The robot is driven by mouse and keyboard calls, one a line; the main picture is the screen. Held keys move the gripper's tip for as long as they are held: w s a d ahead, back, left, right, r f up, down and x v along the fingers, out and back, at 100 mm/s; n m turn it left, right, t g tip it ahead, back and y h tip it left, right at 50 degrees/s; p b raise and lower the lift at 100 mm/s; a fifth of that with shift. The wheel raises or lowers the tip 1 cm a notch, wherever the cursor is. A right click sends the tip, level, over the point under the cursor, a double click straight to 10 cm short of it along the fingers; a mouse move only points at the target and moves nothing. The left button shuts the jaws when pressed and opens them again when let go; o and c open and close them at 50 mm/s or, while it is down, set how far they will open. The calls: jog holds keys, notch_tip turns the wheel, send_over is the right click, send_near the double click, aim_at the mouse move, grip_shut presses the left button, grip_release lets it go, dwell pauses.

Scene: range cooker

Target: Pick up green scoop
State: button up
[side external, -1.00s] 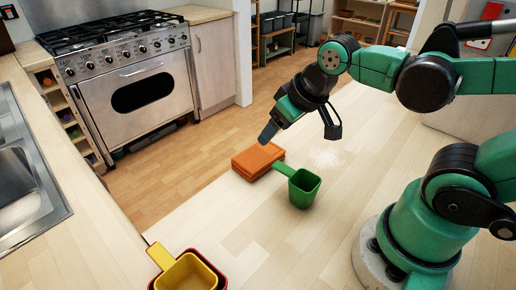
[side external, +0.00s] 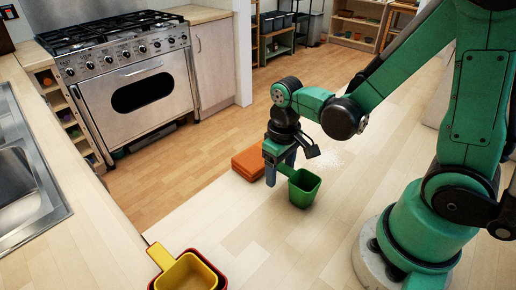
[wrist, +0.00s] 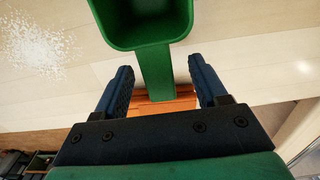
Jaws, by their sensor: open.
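The green scoop (side external: 305,188) stands upright on the light wooden counter, its handle pointing back left. My gripper (side external: 281,172) points down at the handle. In the wrist view, the scoop's handle (wrist: 156,72) runs between the two dark fingers of my gripper (wrist: 161,82), with a gap on each side. The fingers are open and hold nothing. The scoop's cup shows at the top of the wrist view, partly cut off by the frame. In the side view my fingers hide part of the handle.
An orange block-like item (side external: 248,163) lies just left of my gripper; part of it shows beneath the handle in the wrist view. A yellow scoop (side external: 187,272) rests in a red one at the front left. White grains (wrist: 38,45) lie nearby. The counter's right side is clear.

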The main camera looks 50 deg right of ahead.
jog(key=shift+f, duration=0.8)
grip_shut()
